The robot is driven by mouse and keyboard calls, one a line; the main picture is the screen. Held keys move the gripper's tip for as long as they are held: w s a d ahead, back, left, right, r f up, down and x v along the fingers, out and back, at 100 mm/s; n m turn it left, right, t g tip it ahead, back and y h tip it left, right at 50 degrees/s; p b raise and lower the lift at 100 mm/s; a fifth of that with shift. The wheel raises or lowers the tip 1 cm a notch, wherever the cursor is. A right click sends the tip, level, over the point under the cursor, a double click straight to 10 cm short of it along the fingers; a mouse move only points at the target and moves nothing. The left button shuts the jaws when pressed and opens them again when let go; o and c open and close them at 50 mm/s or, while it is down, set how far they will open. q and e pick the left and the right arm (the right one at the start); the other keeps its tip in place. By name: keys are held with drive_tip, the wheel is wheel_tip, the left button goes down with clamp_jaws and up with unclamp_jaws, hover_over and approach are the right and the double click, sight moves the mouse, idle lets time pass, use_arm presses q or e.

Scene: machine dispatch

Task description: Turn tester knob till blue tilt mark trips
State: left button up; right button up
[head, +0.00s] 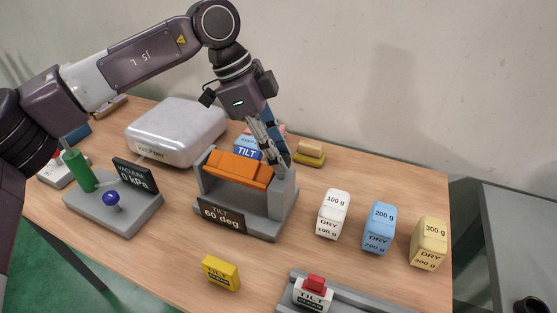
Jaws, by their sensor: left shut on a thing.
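The tilt tester (235,225) is a grey frame with an orange tilted cradle (238,172) between its posts. Its dark display (221,215) reads TILT 60 deg. A blue mark labelled TILT (247,153) shows just behind the cradle's upper edge, partly covered by my gripper. I cannot tell whether it has tripped. My left gripper (276,154) reaches down to the top of the tester's right post and is shut there, seemingly on the knob, which its fingers hide. My right gripper is not in view.
A yellow TILT block (220,272) lies in front. A white TILT block with a red top (313,293) is on a grey rail. White (333,213), blue (379,228) and yellow (429,243) weights stand right. A vacuum unit (113,213) and white case (177,132) are left.

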use_arm(q)
drive_tip(key=shift+n+t+b, duration=0.7)
drive_tip(key=shift+n+b, duration=0.75)
drive_tip(key=shift+n, duration=0.05)
drive_tip(key=o, duration=1.1)
drive_tip(key=v, duration=1.2)
